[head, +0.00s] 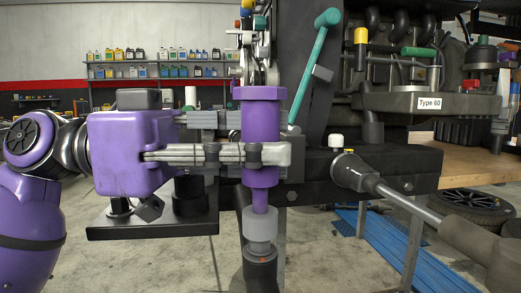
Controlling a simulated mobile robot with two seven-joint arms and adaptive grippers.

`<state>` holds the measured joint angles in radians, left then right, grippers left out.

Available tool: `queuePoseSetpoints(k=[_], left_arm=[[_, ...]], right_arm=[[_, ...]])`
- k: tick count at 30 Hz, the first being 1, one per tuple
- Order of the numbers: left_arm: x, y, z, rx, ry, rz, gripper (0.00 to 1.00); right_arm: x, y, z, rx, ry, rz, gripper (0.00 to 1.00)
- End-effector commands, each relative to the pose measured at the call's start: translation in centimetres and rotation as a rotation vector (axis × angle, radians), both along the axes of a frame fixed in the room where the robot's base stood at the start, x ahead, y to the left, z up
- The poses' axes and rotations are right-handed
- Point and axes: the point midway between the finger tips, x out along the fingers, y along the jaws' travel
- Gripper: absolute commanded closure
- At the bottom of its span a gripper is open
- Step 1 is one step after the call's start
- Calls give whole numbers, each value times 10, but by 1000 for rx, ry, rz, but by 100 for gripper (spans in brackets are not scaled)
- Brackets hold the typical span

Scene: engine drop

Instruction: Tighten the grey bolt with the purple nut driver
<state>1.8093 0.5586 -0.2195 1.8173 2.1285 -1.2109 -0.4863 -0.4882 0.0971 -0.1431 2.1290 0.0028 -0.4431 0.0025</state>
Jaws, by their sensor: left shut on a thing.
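The purple nut driver (260,115) stands upright in the middle of the head view. My left gripper (276,154) comes in from the left and is shut on the driver's body. The driver's thin purple shaft points down and meets the top of the grey bolt (260,226). I cannot tell how deeply they engage. The grey bolt sits upright on a dark cylindrical post (261,268), with a small orange mark below it. My right gripper is not in view.
A dark engine stand beam (400,170) runs behind the driver, with a grey rod (400,200) slanting down right. A teal-handled lever (309,68) rises just behind. The engine plate labelled Type 60 (395,103) and a wooden bench (470,160) are at right.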

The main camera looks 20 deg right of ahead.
Motion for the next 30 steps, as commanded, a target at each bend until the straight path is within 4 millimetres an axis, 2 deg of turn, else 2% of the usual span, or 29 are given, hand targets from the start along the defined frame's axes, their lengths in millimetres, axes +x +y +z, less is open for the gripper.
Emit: queuePoseSetpoints(k=[1,21,30], left_arm=[[-1,0,8,-2,-1,0,100],[-1,0,54,-1,-2,1,100],[0,0,55,0,0,1,100]], right_arm=[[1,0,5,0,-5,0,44],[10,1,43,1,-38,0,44],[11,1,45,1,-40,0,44]])
